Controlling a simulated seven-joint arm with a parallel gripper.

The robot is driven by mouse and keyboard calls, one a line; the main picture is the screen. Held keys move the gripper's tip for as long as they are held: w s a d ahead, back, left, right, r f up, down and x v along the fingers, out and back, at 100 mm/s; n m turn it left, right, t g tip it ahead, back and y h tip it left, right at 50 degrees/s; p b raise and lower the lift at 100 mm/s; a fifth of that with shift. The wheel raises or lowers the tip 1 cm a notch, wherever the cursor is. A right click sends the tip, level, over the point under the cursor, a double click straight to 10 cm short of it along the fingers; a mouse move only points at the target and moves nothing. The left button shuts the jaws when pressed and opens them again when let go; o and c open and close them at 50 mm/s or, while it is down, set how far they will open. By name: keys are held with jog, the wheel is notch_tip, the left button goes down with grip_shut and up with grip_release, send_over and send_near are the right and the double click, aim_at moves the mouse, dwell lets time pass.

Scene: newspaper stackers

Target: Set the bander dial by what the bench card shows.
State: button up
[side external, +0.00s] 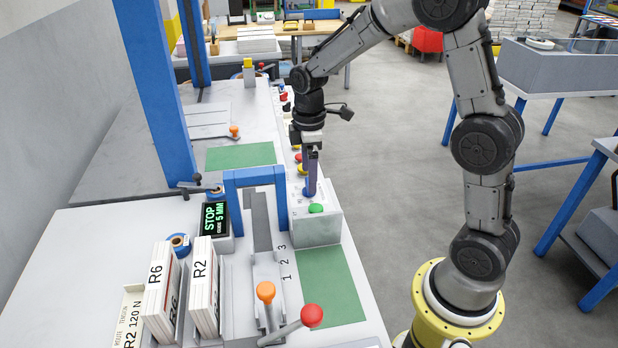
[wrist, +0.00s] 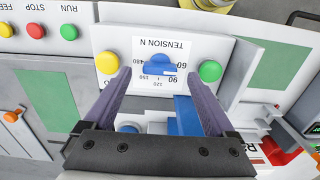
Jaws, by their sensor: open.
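The bench card (side external: 130,318) stands at the lower left of the side view and reads "R2 120 N". The blue bander dial (wrist: 159,60) is on a pale panel marked "TENSION N", with 60, 90, 120 and 150 readable around it. I cannot tell which number the dial points to. My gripper (side external: 310,188) points down over the panel box beside the blue arch. In the wrist view its two purple fingers (wrist: 157,72) are open, one on each side of the dial. I cannot tell whether they touch it. The fingers mostly hide the dial in the side view.
A yellow button (wrist: 107,62) and a green button (wrist: 210,71) flank the dial. The blue arch (side external: 229,205) stands close by. A display (side external: 215,219) reads "STOP" and "5 MM". Racks labelled R6 (side external: 157,290) and R2 (side external: 204,290), and orange and red levers (side external: 312,315), stand nearer the camera.

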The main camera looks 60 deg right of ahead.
jog(key=shift+f, duration=1.1)
jog(key=c, duration=1.4)
